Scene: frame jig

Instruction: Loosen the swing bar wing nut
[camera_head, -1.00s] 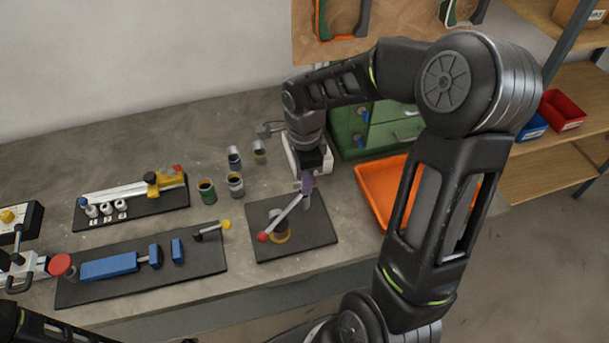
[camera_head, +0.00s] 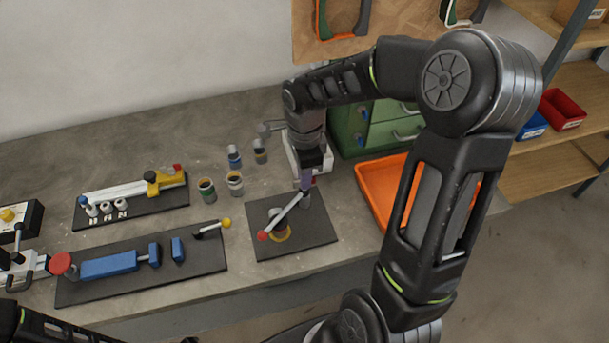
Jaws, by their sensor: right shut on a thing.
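My right gripper (camera_head: 305,181) points down at the far end of the swing bar (camera_head: 284,215), over the dark square plate (camera_head: 318,228). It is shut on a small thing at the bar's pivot. This looks like the wing nut, but the fingers hide most of it. The pale swing bar slants toward the front left and ends in a red ball knob (camera_head: 263,236). My left gripper is out of view; only part of my left arm shows at the bottom left.
An orange tray (camera_head: 373,190) lies right of the plate, with a green drawer cabinet (camera_head: 381,132) behind. Several small cans (camera_head: 206,190) stand to the left. A slide jig with a blue block (camera_head: 109,264) and a yellow clamp jig (camera_head: 164,181) sit further left.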

